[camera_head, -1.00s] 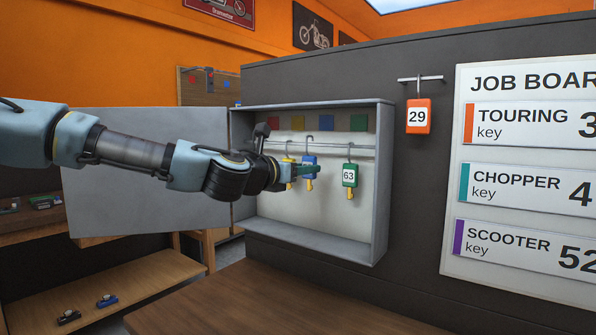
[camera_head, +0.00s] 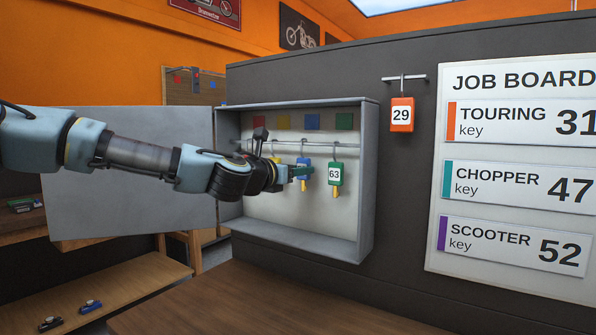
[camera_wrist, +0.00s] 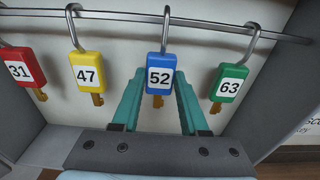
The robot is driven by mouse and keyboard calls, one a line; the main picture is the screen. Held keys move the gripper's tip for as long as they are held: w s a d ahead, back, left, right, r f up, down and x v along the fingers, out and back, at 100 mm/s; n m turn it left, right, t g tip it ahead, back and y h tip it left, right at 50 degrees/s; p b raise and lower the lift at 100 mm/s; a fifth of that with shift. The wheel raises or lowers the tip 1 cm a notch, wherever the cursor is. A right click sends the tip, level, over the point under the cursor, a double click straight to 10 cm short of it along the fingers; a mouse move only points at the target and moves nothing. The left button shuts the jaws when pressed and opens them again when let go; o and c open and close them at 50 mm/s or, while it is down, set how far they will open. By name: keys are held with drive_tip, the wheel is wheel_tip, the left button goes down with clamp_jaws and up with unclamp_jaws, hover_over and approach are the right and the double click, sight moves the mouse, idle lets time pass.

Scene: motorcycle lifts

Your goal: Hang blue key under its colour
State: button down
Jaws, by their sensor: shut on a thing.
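The blue key (camera_head: 303,164), tagged 52 in the wrist view (camera_wrist: 160,76), hangs by its hook on the rail (camera_head: 290,141) inside the open grey cabinet. It hangs roughly below the blue square (camera_head: 312,121) on the cabinet's back. My gripper (camera_head: 301,172) is shut on the blue key, with one teal finger on each side of its tag in the wrist view (camera_wrist: 160,100). The tag's lower part is partly covered by my gripper in the head view.
The green key 63 (camera_head: 335,173) hangs close on the right. The yellow key 47 (camera_wrist: 88,72) and red key 31 (camera_wrist: 22,68) hang on the left. An orange tag 29 (camera_head: 401,115) hangs on a wall hook outside, beside the job board (camera_head: 434,200).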

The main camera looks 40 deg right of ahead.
drive_tip(key=shift+c, duration=1.7)
unclamp_jaws()
drive_tip(key=p+v, duration=0.2)
drive_tip(key=v, duration=0.8)
drive_tip(key=shift+a, duration=0.45)
drive_tip(key=shift+s, duration=0.1)
